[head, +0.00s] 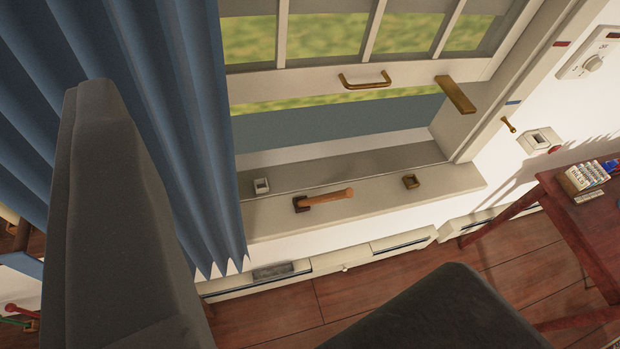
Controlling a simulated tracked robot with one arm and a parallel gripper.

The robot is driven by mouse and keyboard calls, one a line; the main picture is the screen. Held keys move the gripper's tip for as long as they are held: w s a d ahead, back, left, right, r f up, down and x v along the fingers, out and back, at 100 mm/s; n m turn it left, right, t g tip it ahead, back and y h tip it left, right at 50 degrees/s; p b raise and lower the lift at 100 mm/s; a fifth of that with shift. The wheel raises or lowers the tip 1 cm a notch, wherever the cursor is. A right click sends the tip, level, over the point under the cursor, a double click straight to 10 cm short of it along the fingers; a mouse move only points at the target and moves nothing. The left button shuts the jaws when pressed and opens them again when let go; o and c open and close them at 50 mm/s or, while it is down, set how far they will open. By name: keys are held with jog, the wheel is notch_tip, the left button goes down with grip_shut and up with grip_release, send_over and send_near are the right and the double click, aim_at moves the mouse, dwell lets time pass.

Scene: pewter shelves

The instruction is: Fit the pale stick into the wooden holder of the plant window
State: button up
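A tan stick (338,195) lies at a slant on the window sill. Its left end meets a small dark brown holder (302,204), which looks wooden; I cannot tell whether the end is inside it or only against it. My gripper (275,178) shows as two large dark grey fingers, spread wide, at the left and lower right. Nothing shows held between them, and the sill is seen beyond them.
The window's raised sash has a brass handle (365,80). A brown block (455,94) is at its right side. A blue curtain (160,110) hangs on the left. A reddish table (590,215) stands right. A grey piece (273,270) is on the low white ledge.

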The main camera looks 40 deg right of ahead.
jog(key=shift+w, duration=0.3)
